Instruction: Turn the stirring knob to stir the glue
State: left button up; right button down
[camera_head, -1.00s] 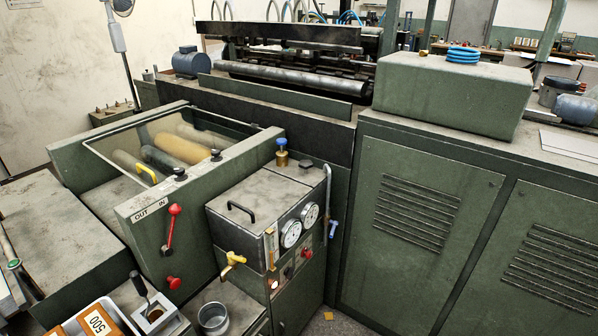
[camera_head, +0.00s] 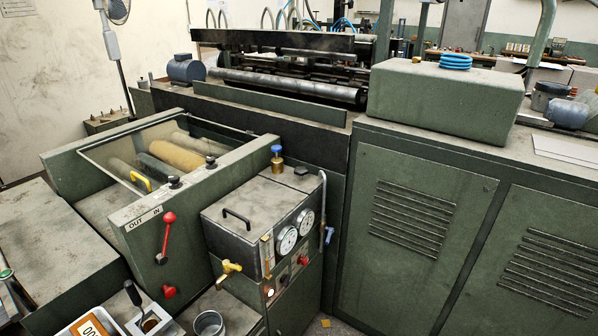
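The glue unit is a grey-green box (camera_head: 235,225) with a black handle on its lid, standing at the centre front. Its front has two round dial gauges (camera_head: 287,239) and, below them, a red knob (camera_head: 303,261) on a small panel. Another red knob (camera_head: 169,292) sits below a red-balled lever on the roller housing. I cannot tell which one is the stirring knob. The inside of the box is hidden. Neither gripper shows.
The roller housing (camera_head: 75,168) with its clear cover stands left of the glue unit. A metal pot (camera_head: 209,323) and a brush in a white holder (camera_head: 150,322) are at the bottom edge. A large green cabinet (camera_head: 400,260) fills the right. Little floor shows between.

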aim_at(300, 171)
jog(key=i+l+u, duration=0.15)
jog(key=u, duration=0.2)
jog(key=i+l+u, duration=0.15)
jog(key=l+u, duration=0.2)
jog(key=i+l+u, duration=0.1)
jog(key=l+u, duration=0.25)
jog(key=j, duration=0.1)
